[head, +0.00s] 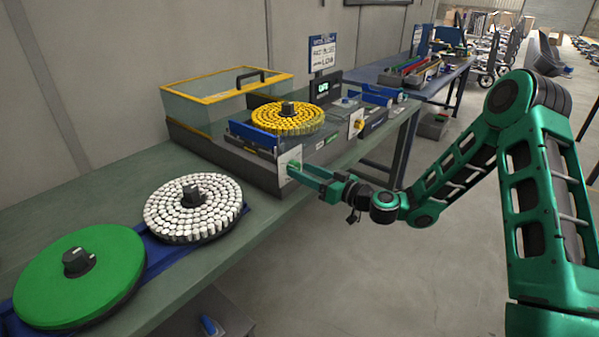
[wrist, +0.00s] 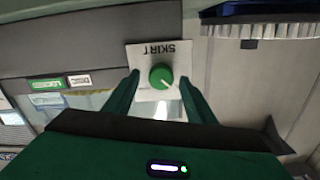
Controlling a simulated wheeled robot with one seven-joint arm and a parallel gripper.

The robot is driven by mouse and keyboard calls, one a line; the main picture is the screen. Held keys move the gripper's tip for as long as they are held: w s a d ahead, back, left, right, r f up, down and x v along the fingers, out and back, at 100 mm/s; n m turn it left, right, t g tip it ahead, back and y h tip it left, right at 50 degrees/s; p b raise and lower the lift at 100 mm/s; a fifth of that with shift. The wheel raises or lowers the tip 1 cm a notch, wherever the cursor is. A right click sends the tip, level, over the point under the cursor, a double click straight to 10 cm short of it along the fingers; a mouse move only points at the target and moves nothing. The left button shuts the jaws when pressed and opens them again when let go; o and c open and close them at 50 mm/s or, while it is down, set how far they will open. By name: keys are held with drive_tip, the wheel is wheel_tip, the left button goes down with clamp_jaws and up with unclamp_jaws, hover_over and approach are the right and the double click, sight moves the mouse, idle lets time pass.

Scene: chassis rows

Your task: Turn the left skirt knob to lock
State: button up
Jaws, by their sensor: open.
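The left skirt knob is a round green knob with a pale pointer line. In the wrist view the knob (wrist: 161,76) sits on a white plate (wrist: 146,53) marked SKIRT, which appears upside down. The pointer runs toward the lower right of that picture. My gripper (wrist: 160,80) is open, with one green finger on each side of the knob; I cannot tell whether either touches it. In the head view my gripper (head: 293,170) is at the white plate (head: 289,154) on the machine's front, and its fingers mostly hide the knob.
A grey machine (head: 250,164) carries a yellow-capped round tray (head: 287,122) and a clear yellow-edged cover (head: 228,92). White (head: 192,207) and green (head: 78,275) discs lie left on the bench. The floor in front is clear.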

drive_tip(key=shift+x, duration=0.9)
